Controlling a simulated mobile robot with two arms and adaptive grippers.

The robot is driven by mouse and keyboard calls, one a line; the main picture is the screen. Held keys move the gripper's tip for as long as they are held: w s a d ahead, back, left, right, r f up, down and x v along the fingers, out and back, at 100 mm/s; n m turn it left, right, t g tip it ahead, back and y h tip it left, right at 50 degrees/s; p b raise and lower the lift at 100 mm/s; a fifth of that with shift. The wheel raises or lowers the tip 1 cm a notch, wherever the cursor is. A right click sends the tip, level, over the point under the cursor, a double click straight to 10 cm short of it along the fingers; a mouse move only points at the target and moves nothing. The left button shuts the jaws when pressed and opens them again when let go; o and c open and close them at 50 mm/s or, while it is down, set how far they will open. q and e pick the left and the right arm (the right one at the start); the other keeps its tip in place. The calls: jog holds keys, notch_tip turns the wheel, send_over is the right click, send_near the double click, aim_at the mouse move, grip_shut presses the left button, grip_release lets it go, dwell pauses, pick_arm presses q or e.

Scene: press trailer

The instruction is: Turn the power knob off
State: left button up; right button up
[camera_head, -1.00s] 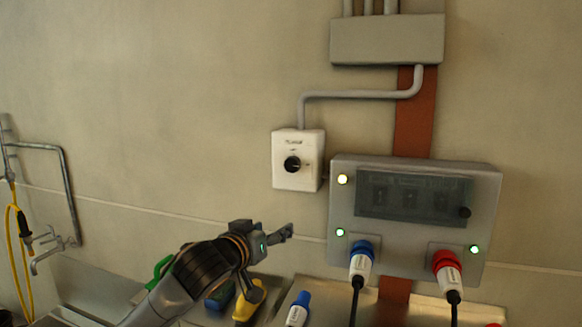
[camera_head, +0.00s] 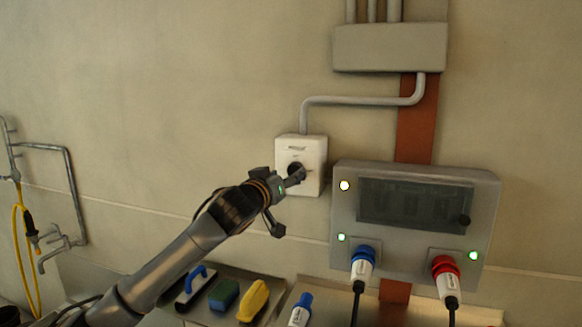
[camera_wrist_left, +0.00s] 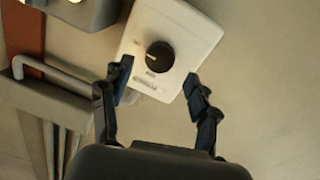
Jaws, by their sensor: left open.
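The power knob (camera_wrist_left: 160,56) is a round black dial on a white switch box (camera_head: 312,150) on the wall. In the head view the knob (camera_head: 294,166) is partly covered by a finger of my left gripper (camera_head: 288,203). In the left wrist view the knob lies ahead, between the open fingers of my left gripper (camera_wrist_left: 157,76), slightly beyond the tips. The knob carries a light pointer mark toward the left in that view. The gripper is open and empty; I cannot tell whether a finger touches the box. My right gripper is not in view.
A grey power panel (camera_head: 345,215) with lit lamps stands right of the switch box, with a blue plug (camera_head: 362,262) and a red plug (camera_head: 446,274) below. A grey conduit (camera_head: 350,100) runs above. Brushes and a sponge (camera_head: 223,294) lie on a tray below my arm.

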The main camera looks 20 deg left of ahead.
aim_at(293, 171)
pick_arm(q)
jog(key=shift+w+d+p, duration=0.2)
jog(key=shift+w+p, duration=0.25)
jog(key=shift+w, duration=1.35)
jog(key=c, duration=1.2)
